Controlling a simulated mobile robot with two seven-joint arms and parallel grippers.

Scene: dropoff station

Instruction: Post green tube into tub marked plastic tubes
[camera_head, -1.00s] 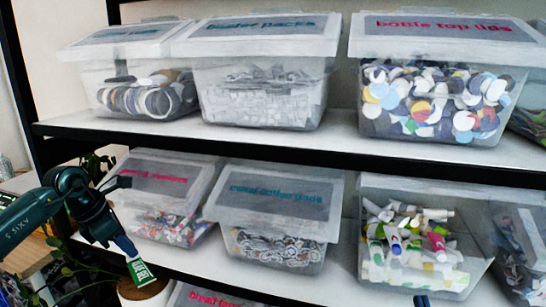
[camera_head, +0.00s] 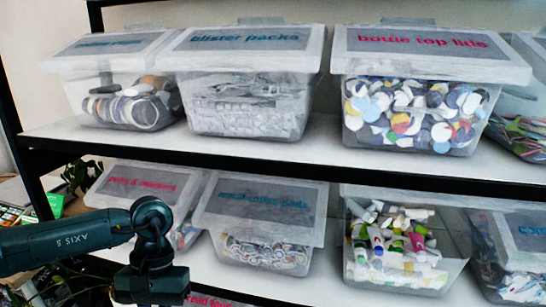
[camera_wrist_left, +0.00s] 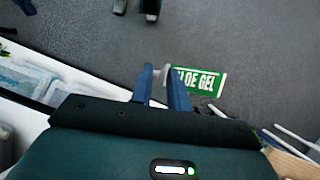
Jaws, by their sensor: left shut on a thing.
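The green tube, lettered "ALOE GEL" (camera_wrist_left: 205,82), shows in the left wrist view with its grey end between the fingers of my left gripper (camera_wrist_left: 162,76). The gripper is shut on it, and the tube sticks out to the right over the grey floor. In the head view only my left wrist and gripper body show at the lower left, in front of the lower shelf; the fingers and tube are hidden. My right gripper is not in view.
Lidded tubs of blister packs (camera_head: 245,112) and bottle top lids (camera_head: 410,115) stand on the upper shelf (camera_head: 300,158). A lidded tub (camera_head: 262,215) stands left of the tube tub, another (camera_head: 515,255) right of it. A dark post (camera_head: 22,130) edges the left side.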

